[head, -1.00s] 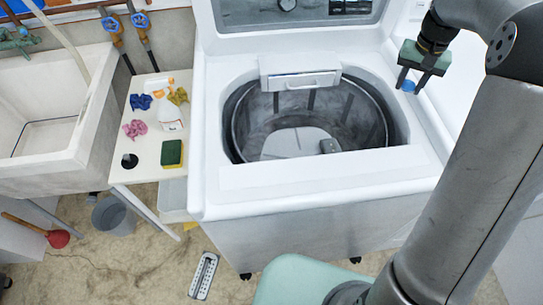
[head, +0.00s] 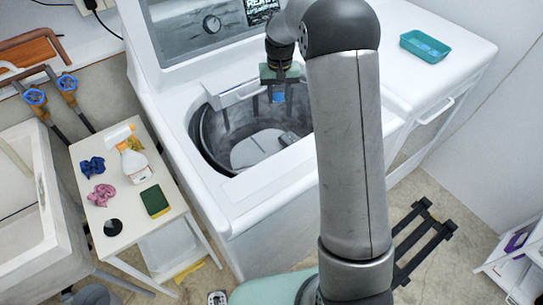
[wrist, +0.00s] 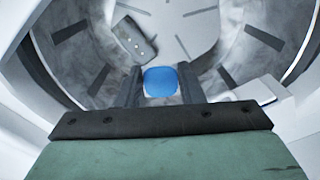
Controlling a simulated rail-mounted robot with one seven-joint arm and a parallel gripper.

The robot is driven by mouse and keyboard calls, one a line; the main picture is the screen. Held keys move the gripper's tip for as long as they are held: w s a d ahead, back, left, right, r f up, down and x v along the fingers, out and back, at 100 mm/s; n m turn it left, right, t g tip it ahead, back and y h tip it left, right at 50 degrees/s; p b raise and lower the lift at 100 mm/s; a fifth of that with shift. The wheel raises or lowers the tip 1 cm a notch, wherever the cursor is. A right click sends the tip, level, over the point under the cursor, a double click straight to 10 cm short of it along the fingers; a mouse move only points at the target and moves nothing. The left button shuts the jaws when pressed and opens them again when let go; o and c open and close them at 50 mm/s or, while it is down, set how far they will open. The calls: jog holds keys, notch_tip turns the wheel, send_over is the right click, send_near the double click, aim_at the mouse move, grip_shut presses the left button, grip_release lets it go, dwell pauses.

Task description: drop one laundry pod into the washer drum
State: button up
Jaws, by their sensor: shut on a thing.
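My gripper (head: 278,97) is shut on a blue laundry pod (wrist: 161,82), held between its two dark fingers. In the head view it hangs over the right part of the washer's opening. The wrist view looks down past the pod into the grey washer drum (wrist: 240,55). In the head view the drum (head: 215,140) is open at the top, with its lid raised. My arm covers the right side of the washer top. A teal tray (head: 425,46) with blue pods in it sits on the white machine at right.
A white dispenser flap (head: 238,92) juts over the drum's back edge. A dark grey piece (wrist: 134,38) shows inside the drum. A side table (head: 90,215) at left holds a spray bottle (head: 134,160), cloths and a sponge (head: 155,201).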

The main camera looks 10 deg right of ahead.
notch_tip(320, 180, down, 4)
jog(key=shift+r+b, duration=0.15)
jog(key=shift+b, duration=0.75)
jog(key=o, duration=1)
jog(key=shift+o, duration=0.2)
notch_tip(320, 180, up, 17)
jog(key=shift+r+b, duration=0.2)
jog(key=shift+b, duration=0.2)
jog(key=shift+s, duration=0.1)
jog(key=s+f, duration=0.3)
jog(key=s, duration=0.9)
jog(key=s+f, duration=0.4)
jog(key=s, duration=0.8)
jog(key=s+f+n, duration=0.1)
jog(key=s+f, duration=0.2)
jog(key=s, duration=0.9)
jog(key=shift+a+f, duration=0.15)
jog(key=shift+a, duration=0.2)
